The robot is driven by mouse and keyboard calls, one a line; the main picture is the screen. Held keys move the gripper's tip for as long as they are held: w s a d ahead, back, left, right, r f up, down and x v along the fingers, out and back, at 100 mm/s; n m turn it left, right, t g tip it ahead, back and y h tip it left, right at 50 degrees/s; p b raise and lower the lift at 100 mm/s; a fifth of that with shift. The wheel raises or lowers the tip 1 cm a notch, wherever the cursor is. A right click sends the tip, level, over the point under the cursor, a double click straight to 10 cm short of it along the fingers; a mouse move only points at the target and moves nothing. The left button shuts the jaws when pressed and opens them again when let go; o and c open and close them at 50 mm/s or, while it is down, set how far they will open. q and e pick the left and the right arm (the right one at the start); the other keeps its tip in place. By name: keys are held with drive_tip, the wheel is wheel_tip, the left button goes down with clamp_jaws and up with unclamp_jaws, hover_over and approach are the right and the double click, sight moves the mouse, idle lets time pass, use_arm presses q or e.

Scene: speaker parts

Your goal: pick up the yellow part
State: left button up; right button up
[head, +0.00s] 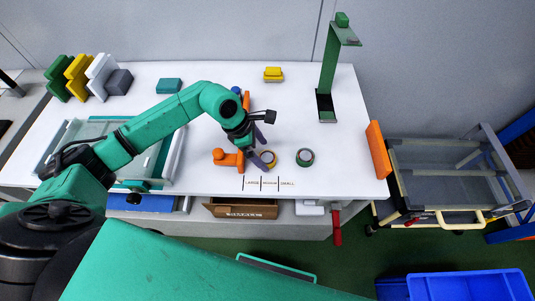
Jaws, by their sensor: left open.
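My left gripper (260,147) is open over the front middle of the white table, pointing down. A yellow block (273,73) lies at the back of the table, well away from the gripper. A yellow upright piece (77,72) stands in the row at the back left. My right gripper is not in view.
Several orange and blue bits are partly hidden behind my arm. A green stand (328,70) and orange panel (378,149) are right. A clear-walled tray (64,140) is left.

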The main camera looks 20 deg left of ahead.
sight(267, 159)
use_arm(q)
drive_tip(key=shift+x, duration=1.2)
drive_tip(key=shift+s, duration=0.1)
clamp_jaws()
drive_tip(key=shift+r, duration=0.1)
